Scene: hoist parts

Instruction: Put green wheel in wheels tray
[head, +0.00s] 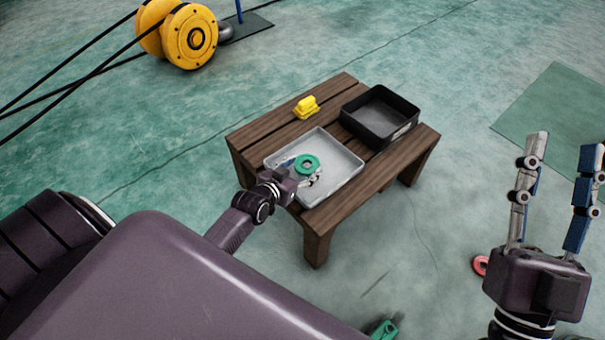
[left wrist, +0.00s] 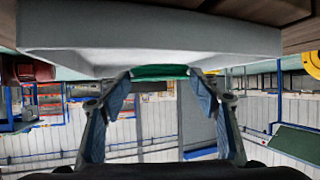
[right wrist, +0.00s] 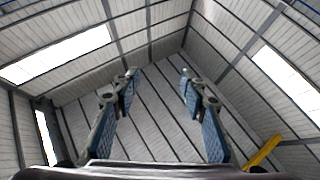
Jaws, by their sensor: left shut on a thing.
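The green wheel (head: 307,165) is a ring with a hole in its middle. My left gripper (head: 303,171) is shut on it and holds it over the light grey tray (head: 342,190) on the wooden table. In the left wrist view the green wheel (left wrist: 160,71) sits edge-on between the fingertips, close to the grey tray (left wrist: 150,38). I cannot tell whether the wheel touches the tray floor. My right gripper (head: 563,145) is open and empty, pointing up at the right; its spread fingers also show in the right wrist view (right wrist: 158,75).
A black tray (head: 380,116) stands beside the grey one on the slatted table (head: 262,133). A yellow part (head: 306,107) lies behind the grey tray. A red ring (head: 480,265) and a green part (head: 384,330) are on the floor. A yellow hoist pulley (head: 190,37) stands at the back left.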

